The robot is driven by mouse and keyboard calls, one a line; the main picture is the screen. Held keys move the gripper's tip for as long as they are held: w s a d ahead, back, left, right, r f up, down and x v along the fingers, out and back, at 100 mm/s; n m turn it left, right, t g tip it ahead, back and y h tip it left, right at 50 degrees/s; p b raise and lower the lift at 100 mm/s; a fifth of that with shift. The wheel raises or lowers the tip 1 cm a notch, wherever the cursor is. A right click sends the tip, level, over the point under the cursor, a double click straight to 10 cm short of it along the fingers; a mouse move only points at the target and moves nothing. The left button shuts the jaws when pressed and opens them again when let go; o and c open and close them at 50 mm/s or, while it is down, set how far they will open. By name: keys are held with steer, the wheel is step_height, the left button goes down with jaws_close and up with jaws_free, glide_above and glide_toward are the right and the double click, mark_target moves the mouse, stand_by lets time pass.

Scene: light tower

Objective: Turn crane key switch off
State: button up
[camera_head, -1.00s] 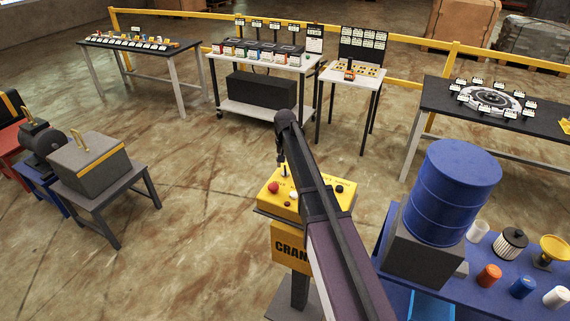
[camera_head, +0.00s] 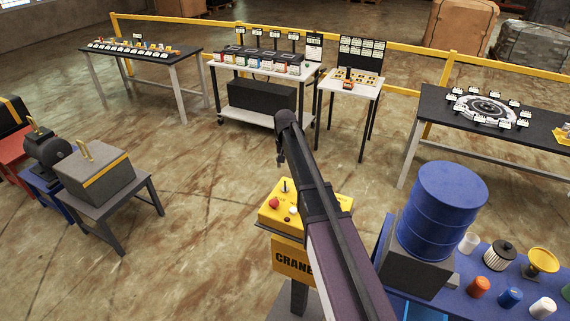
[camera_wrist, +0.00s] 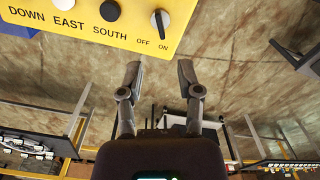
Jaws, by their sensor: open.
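The yellow crane control box (camera_head: 268,217) stands on a post with a CRANE sign (camera_head: 293,262) in the head view, partly behind my arm. In the wrist view its panel (camera_wrist: 100,38) fills the top left, with DOWN, EAST, SOUTH, OFF and ON lettering. The switch is not clearly visible in the head view.
A red button (camera_head: 274,203) and a joystick (camera_head: 284,186) sit on the box. A grey box (camera_head: 93,175) on a stand is at left. Open floor lies between the box and the back tables.

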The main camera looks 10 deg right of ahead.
steer(key=s+f+n+b, duration=0.1)
steer(key=s+f+b, duration=0.2)
steer(key=s, duration=0.7)
steer(key=s+d+f+n+b, duration=0.1)
steer(key=s+f+b, duration=0.3)
steer(key=s, duration=0.6)
steer(key=s+f+n+b, duration=0.1)
steer(key=s+f+b, duration=0.3)
steer(key=s, duration=0.6)
steer(key=shift+d+f+b, duration=0.2)
steer(key=shift+d+b, duration=0.15)
steer(key=shift+b, duration=0.15)
stand_by(1.0)
